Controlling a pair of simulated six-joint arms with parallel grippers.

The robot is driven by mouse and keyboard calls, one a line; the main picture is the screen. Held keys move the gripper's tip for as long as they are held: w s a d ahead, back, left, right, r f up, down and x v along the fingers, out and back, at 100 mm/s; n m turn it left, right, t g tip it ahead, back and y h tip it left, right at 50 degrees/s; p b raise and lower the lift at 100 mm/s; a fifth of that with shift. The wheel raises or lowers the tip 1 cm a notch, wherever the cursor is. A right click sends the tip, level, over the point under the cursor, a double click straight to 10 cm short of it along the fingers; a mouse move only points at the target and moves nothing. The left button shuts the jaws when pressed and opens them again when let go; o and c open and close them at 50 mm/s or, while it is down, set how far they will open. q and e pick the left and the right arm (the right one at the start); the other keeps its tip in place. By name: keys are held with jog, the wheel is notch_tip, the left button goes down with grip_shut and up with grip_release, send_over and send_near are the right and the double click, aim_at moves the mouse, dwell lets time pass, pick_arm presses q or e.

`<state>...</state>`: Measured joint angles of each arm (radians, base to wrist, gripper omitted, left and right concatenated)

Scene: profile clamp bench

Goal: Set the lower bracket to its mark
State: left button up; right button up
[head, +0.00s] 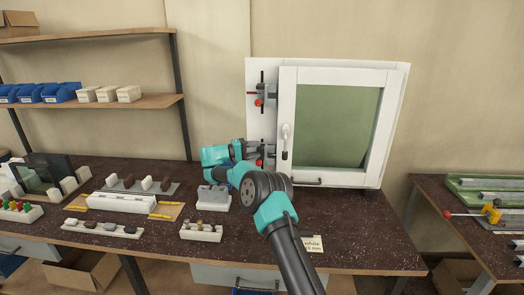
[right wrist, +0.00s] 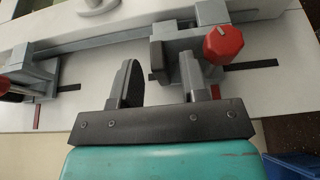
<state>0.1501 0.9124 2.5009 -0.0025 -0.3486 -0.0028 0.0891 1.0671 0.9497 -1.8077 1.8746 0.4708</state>
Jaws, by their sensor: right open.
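The lower bracket, a grey clamp with a red knob, sits on the white panel left of the framed window; in the right wrist view the bracket (right wrist: 175,40) and its knob (right wrist: 223,43) are large and close. My right gripper (right wrist: 160,82) is open in front of it, its fingers spread at the bracket; I cannot tell whether they touch it. A thin red line (right wrist: 215,91) and a dark slot (right wrist: 250,66) show beside the bracket. My left gripper is not in view.
The upper bracket (head: 262,93), also red-knobbed, is higher on the panel. The white-framed window (head: 340,125) with its handle stands to the right. A grey block (head: 213,196) and a small rack (head: 201,232) stand on the dark bench. Bench surface right of my arm is mostly clear.

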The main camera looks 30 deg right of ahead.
jog(key=shift+s+d, duration=0.1)
jog(key=shift+d, duration=0.25)
jog(key=shift+c, duration=0.2)
grip_shut()
